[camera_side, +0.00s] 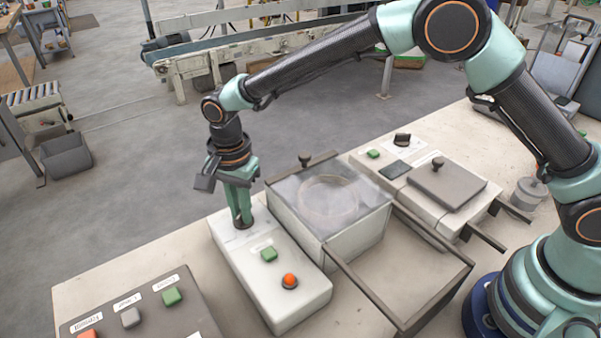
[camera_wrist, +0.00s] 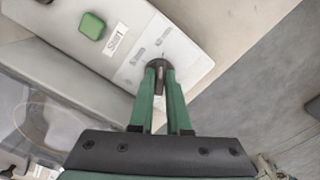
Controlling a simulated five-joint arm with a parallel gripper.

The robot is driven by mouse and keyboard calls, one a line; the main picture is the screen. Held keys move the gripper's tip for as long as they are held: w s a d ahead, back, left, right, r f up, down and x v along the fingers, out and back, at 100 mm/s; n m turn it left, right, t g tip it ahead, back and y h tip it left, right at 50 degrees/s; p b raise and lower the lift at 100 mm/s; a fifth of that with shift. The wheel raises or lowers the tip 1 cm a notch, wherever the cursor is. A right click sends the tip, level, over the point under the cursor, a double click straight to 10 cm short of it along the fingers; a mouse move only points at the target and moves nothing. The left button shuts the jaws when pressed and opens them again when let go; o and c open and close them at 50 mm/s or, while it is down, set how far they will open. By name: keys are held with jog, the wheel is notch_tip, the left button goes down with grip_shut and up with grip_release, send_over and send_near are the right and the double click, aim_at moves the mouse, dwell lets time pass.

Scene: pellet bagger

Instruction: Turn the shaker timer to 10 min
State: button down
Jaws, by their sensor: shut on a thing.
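The shaker timer is a small dark round knob (camera_side: 244,223) at the far end of the white control box (camera_side: 290,312). It also shows in the wrist view (camera_wrist: 155,64), mostly hidden between my fingers. My gripper (camera_side: 242,216) points straight down over the knob, and its green fingers are shut on it, as the wrist view (camera_wrist: 161,72) also shows. Small printed minute marks (camera_wrist: 138,49) lie beside the knob; one seems to read 5 min, another is blurred. I cannot tell which mark the knob points at.
A green Start button (camera_side: 269,254) and an orange-red button (camera_side: 289,281) are on the same box. A clear-lidded shaker box (camera_side: 352,228) stands close on the right. A grey button panel (camera_side: 200,300) sits at front left. A device with a grey lid (camera_side: 447,184) stands behind right.

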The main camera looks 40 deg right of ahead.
jog(key=shift+r+m, duration=0.1)
jog(key=shift+m, duration=0.3)
jog(key=c, duration=0.9)
grip_release()
notch_tip(320, 180, up, 12)
jog(key=shift+r, duration=0.1)
jog(key=shift+d, duration=0.1)
